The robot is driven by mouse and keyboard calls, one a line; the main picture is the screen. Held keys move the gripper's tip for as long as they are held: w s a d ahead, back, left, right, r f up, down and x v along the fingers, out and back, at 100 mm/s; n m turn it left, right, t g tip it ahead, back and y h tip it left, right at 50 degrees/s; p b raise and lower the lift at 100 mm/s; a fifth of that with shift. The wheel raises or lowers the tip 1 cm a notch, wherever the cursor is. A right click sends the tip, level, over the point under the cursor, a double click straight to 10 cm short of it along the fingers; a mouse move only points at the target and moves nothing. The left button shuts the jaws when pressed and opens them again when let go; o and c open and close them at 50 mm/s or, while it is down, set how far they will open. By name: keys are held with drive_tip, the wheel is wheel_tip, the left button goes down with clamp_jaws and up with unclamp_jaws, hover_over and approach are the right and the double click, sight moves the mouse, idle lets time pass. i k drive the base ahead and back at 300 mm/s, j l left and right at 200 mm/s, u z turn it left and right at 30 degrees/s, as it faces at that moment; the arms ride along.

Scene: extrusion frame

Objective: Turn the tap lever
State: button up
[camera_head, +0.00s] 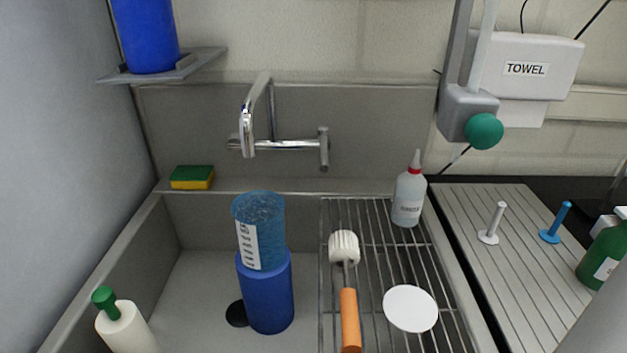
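The chrome tap (285,144) is mounted on the grey back panel above the sink. Its tall spout (257,100) rises and hooks forward and down toward the basin. A short upright chrome lever (323,149) stands at the right end of the tap's horizontal body. Nothing touches the tap or the lever. My gripper is not in view, so whether it is open or shut is hidden.
Below the tap stand a clear blue measuring vessel (259,231) and a blue cylinder (266,292). A wire rack (380,235) holds a brush (345,290), a bottle (408,196) and a white disc (410,308). A green knob (484,131) juts out right of the tap.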

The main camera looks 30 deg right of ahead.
sight(323, 131)
drive_tip(key=k, duration=0.5)
drive_tip(key=k+z, duration=0.15)
drive_tip(key=z, duration=0.95)
drive_tip(key=k+j+z, duration=0.15)
drive_tip(key=z, duration=0.15)
drive_tip(key=k+j+z, duration=0.25)
drive_tip(key=k+j, duration=0.35)
drive_tip(key=i+j, duration=0.2)
drive_tip(key=i, duration=0.25)
drive_tip(key=i+j, duration=0.2)
drive_tip(key=i, duration=0.25)
